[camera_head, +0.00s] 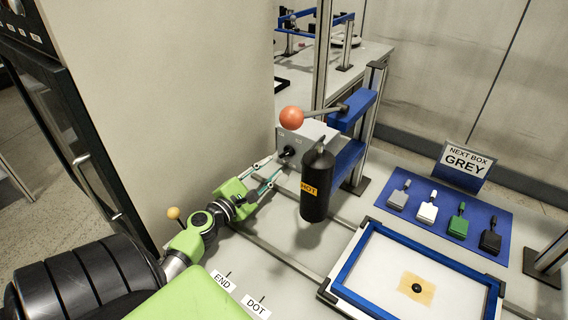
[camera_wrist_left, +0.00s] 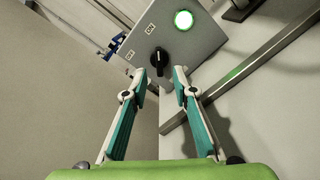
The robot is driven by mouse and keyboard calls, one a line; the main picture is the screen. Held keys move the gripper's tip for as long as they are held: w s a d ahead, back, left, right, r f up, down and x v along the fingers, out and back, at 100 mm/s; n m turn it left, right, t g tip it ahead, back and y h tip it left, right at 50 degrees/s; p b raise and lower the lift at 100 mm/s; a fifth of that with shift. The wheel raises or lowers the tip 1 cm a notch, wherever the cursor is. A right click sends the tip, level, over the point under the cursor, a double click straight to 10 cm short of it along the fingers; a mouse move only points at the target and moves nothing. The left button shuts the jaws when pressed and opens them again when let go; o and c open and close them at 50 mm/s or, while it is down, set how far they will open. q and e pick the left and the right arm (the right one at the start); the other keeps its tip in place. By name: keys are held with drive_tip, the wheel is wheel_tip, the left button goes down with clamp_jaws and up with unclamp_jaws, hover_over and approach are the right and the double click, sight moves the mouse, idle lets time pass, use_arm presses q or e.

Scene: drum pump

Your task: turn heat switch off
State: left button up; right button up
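The heat switch is a black rotary knob (camera_head: 287,153) on the front of a grey box (camera_head: 312,133). In the left wrist view the knob (camera_wrist_left: 159,59) sits on the box face (camera_wrist_left: 190,48), below a lit round green lamp (camera_wrist_left: 183,20). Two small labels (camera_wrist_left: 150,28) beside the knob are too small to read surely. My left gripper (camera_wrist_left: 160,75) is open and empty, its fingertips spread either side of and just short of the knob. In the head view the left gripper (camera_head: 273,170) points at the box from the left. My right gripper is not in view.
A black cylinder labelled HOT (camera_head: 316,190) stands right of the gripper, under a lever with an orange ball (camera_head: 291,118). A blue-framed tray (camera_head: 352,277) and a blue mat (camera_head: 470,222) with several small pads lie at the right. A large beige panel (camera_head: 165,90) rises on the left.

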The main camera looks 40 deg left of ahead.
sight(286, 154)
use_arm(q)
drive_tip(key=shift+w+a+r+p, duration=0.1)
drive_tip(key=shift+w+r+p, duration=0.15)
drive_tip(key=shift+w, duration=0.35)
drive_tip(key=shift+w+r+p, duration=0.15)
drive_tip(key=shift+w+p, duration=0.1)
drive_tip(key=shift+w, duration=0.3)
drive_tip(key=w, duration=0.4)
drive_tip(key=shift+a+f, duration=0.3)
drive_tip(key=shift+w, duration=0.6)
clamp_jaws()
